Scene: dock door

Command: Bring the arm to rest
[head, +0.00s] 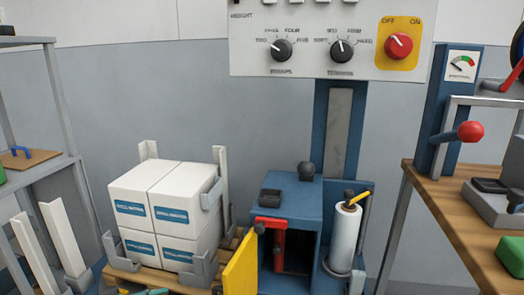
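Neither of my grippers shows in the head view, and I see no part of my arms that I can be sure of. What they hold, if anything, cannot be seen. The blue wrapping machine (292,200) stands at the lower middle with an open dark front, a red lever (279,240) and a yellow flap (241,265). A white film roll (345,238) stands upright at its right side. The control panel (325,62) hangs above, with two black knobs and a red switch (398,46) on a yellow plate.
White boxes (165,195) are stacked on a wooden pallet (180,278) at lower left, with white corner posts around them. A wooden bench (450,215) at right carries a red-knobbed lever (470,131) and a green block (512,256). A grey shelf (40,165) stands at far left.

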